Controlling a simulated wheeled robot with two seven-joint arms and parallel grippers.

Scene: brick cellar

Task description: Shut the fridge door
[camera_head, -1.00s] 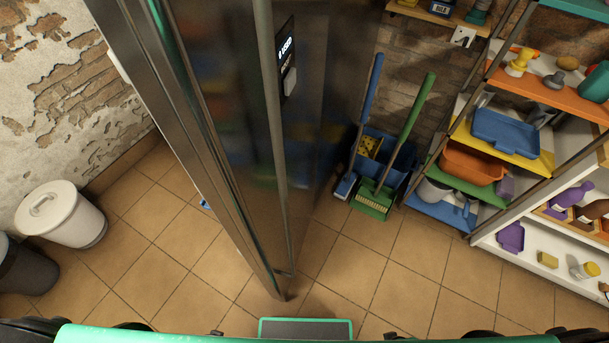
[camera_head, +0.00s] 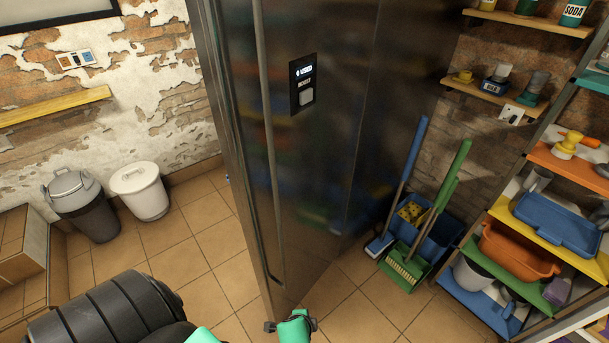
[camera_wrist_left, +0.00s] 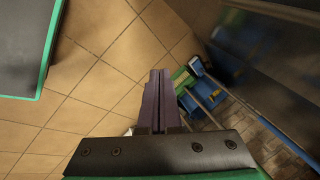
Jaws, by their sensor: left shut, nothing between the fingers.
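The tall dark steel fridge stands in the middle of the head view. Its door (camera_head: 330,150) stands open, with a long vertical handle (camera_head: 264,150) and a small display panel (camera_head: 302,84) on its outer face. The door's free edge faces left and down; the interior is hidden behind it. In the left wrist view my left gripper (camera_wrist_left: 158,74) is shut and empty, pointing over the floor tiles. A dark glossy surface, apparently the fridge (camera_wrist_left: 275,45), shows at the upper right, apart from the fingers. My right gripper is not in view.
A blue caddy (camera_head: 440,237) with a green broom (camera_head: 405,268) and a blue-handled tool stands right of the fridge. A crowded shelf rack (camera_head: 520,250) is further right. Two bins (camera_head: 140,190) stand at the left wall. Floor tiles left of the door are clear.

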